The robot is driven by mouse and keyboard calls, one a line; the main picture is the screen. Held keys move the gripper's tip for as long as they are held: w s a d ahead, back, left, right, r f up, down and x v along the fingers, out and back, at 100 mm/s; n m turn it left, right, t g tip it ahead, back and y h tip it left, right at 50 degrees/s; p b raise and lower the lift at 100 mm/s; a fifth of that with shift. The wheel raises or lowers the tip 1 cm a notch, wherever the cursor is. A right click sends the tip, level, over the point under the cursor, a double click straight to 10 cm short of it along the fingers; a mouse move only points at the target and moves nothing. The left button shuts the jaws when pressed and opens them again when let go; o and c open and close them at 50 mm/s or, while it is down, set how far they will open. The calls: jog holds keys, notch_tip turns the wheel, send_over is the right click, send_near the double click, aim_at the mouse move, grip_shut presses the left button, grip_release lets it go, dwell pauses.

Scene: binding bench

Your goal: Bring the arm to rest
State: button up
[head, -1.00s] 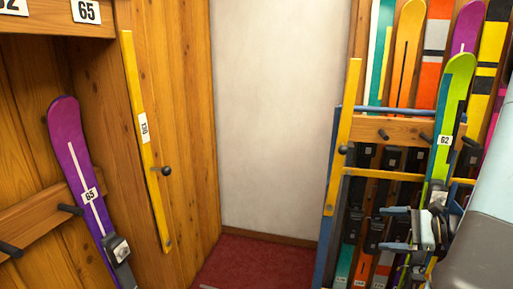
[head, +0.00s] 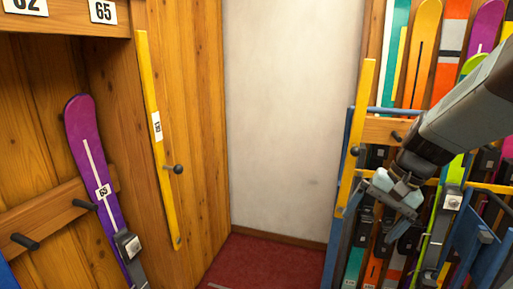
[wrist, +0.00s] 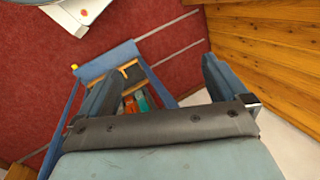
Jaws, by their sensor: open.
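My gripper (head: 388,215) is in the right part of the head view, in front of the rack of skis, at the end of my grey arm that slants in from the upper right. Its jaws are apart. In the wrist view its two fingers (wrist: 163,80) stand wide apart with nothing held between them. Part of the ski rack shows beyond the fingers there. I cannot tell how far my gripper is from the rack.
A ski rack with a blue frame and yellow bars (head: 357,135) stands at the right, full of skis. My arm partly hides a lime-green ski (head: 437,230). At the left, a purple ski (head: 88,145) leans in a wooden bay. Red carpet (head: 262,262) between them is clear.

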jog(key=s+a+r+n+t+h, duration=0.1)
jog(key=s+r+n+t+h, duration=0.3)
jog(key=r, duration=0.4)
jog(key=shift+s+a+r+n, duration=0.2)
jog(key=shift+s+a+n, duration=0.15)
jog(key=shift+n, duration=0.45)
dwell(1.5)
